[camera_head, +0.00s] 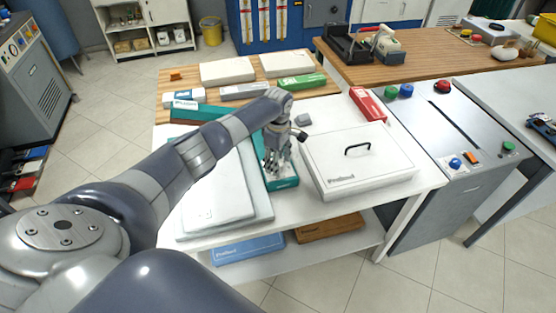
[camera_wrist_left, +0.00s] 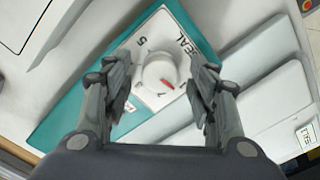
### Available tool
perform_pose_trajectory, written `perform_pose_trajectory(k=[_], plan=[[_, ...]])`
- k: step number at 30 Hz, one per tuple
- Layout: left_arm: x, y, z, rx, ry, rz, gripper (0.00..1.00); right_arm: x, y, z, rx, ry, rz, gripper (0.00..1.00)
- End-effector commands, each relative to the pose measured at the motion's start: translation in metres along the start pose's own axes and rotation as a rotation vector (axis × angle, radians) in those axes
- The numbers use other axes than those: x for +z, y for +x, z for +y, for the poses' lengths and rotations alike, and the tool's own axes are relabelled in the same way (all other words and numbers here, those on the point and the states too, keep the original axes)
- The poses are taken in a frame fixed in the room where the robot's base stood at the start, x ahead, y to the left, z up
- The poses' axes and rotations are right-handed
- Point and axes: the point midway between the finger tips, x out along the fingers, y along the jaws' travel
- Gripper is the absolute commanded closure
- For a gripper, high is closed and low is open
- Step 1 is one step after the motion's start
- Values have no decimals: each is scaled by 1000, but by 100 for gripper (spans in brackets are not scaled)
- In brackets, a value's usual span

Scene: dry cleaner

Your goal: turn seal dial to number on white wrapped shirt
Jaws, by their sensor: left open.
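The seal dial (camera_wrist_left: 160,72) is a round white knob with a red mark, on a white plate (camera_wrist_left: 178,24) lettered SEAL with numbers around it. In the wrist view the red mark points to the lower right; the number there is too small to read surely. My left gripper (camera_wrist_left: 161,74) is open, one finger on each side of the knob; I cannot tell if they touch it. In the head view my left gripper (camera_head: 278,160) points down over the teal sealer (camera_head: 284,184) and hides the dial. The white wrapped shirt (camera_head: 222,172) lies left of it; its small label (camera_wrist_left: 307,134) is unclear.
A white box with a black handle (camera_head: 357,166) stands close right of the gripper. White packs (camera_head: 228,70), a green box (camera_head: 301,82) and a red stapler-like item (camera_head: 368,104) lie farther back. A grey machine with buttons (camera_head: 446,125) stands right.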

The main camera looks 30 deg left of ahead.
Motion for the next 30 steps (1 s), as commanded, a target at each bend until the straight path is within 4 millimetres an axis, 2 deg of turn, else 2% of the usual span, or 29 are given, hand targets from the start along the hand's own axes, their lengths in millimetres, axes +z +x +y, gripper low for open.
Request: perform_pose_trajectory(k=[5,11,22,30], plan=[[0,0,0,0,1,0,47,0,0,-2,-3,2,0,60],[0,0,0,0,1,0,92,-1,0,-4,-5,3,1,60],[1,0,0,-1,33,-1,92,0,-2,-4,-5,2,0,60],[1,-2,0,-1,184,-3,92,-1,-10,-3,-4,1,0,60]])
